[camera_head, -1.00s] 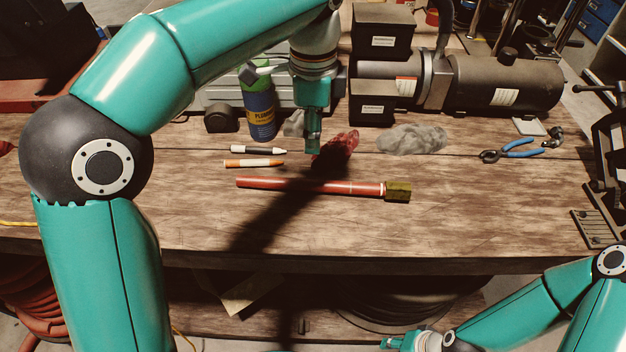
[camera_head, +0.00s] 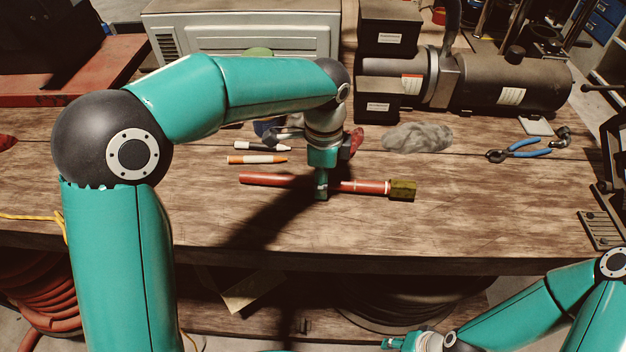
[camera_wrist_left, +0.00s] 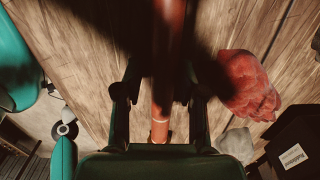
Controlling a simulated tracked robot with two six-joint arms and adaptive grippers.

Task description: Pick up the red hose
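The red hose (camera_head: 270,180) lies across the wooden table, with a brass-coloured hex fitting (camera_head: 403,190) at its right end. My left gripper (camera_head: 321,192) points down over the hose's middle and hides a short stretch of it. In the left wrist view the hose (camera_wrist_left: 168,40) runs between the two fingers of the left gripper (camera_wrist_left: 160,100), with a gap on each side. That gripper is open. My right gripper (camera_head: 398,342) is low in the head view, away from the hose; its fingers are too small to read.
A white marker (camera_head: 262,146) and an orange-and-white marker (camera_head: 257,159) lie behind the hose. A crumpled red rag (camera_head: 356,140) and a grey rag (camera_head: 416,137) lie farther back. The table in front of the hose is clear.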

